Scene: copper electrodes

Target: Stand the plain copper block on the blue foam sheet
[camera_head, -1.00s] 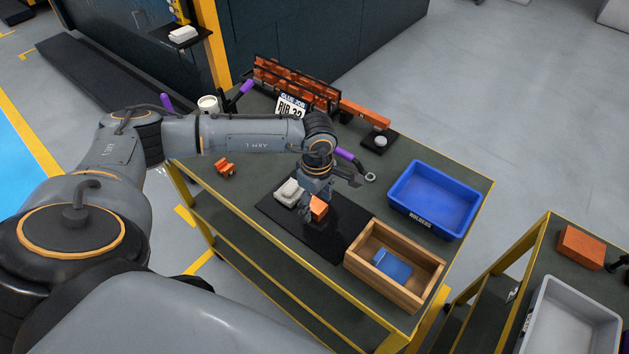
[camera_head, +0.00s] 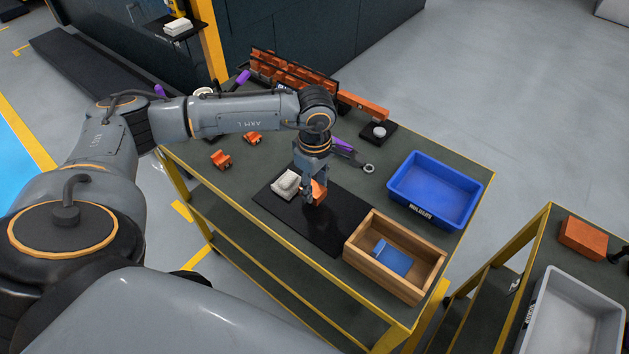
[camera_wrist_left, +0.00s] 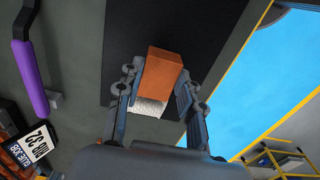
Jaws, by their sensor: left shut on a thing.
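The plain copper block (camera_head: 320,190) is between the fingers of my left gripper (camera_head: 313,198), over the black mat (camera_head: 338,222). The left wrist view shows the block (camera_wrist_left: 165,76) with a finger on each side, so the gripper is shut on it. I cannot tell whether the block is clear of the mat. The blue foam sheet (camera_head: 393,258) lies inside the wooden box (camera_head: 382,283) to the right of the mat. My right gripper is not in view.
A pale grey piece (camera_head: 286,184) is close left of the gripper on the mat. A blue bin (camera_head: 435,190) stands beyond the wooden box. Notched copper pieces (camera_head: 221,159) lie at the left. The box walls rise around the foam.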

